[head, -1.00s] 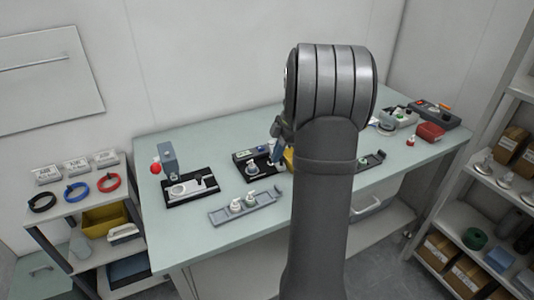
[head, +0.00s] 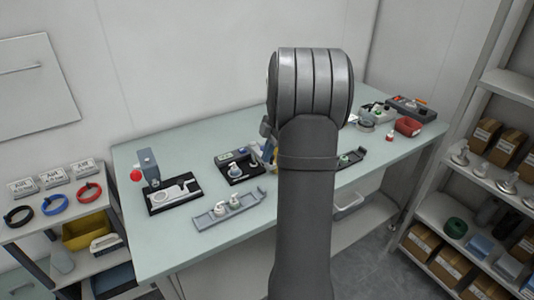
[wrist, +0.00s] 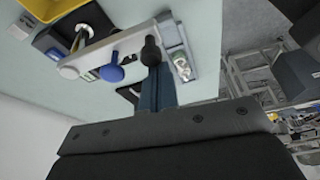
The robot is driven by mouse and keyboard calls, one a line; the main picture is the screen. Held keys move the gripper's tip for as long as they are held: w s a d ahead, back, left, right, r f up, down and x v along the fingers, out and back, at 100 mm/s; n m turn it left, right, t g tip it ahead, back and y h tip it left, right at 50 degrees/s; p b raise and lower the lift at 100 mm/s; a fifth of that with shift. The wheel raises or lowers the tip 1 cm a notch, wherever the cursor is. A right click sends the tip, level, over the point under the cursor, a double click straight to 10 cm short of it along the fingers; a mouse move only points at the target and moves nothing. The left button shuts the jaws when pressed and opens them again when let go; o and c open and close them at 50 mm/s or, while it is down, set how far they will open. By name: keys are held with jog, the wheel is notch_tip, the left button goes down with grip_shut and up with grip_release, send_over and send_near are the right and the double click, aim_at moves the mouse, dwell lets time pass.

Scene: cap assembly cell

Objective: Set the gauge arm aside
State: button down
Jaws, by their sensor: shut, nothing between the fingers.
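In the wrist view a pale grey bar (wrist: 98,50), which looks like the gauge arm, runs slantwise with a blue knob (wrist: 113,71) and a black knob (wrist: 151,53) at its lower edge. My gripper (wrist: 158,72) shows blue fingers, shut and empty, their tips close to the black knob. I cannot tell whether they touch it. In the head view my arm hides most of the gripper; a small blue-grey part shows left of the arm, beside the black-based station (head: 236,173). The bar cannot be made out clearly there.
A grey tray with small white-topped parts (head: 228,208) lies at the bench's front. A black fixture (head: 173,194) with a grey post and red ball stands left. A red bin (head: 408,126) is at the right. Bare bench (head: 150,245) shows at front left.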

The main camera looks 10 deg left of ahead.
notch_tip(320, 180, up, 10)
jog(key=shift+s+a+f, duration=0.25)
dwell(0.5)
notch_tip(320, 180, down, 10)
jog(key=shift+w+d+r, duration=0.25)
jog(key=shift+d, duration=0.05)
dwell(0.6)
jog(key=shift+a, duration=0.1)
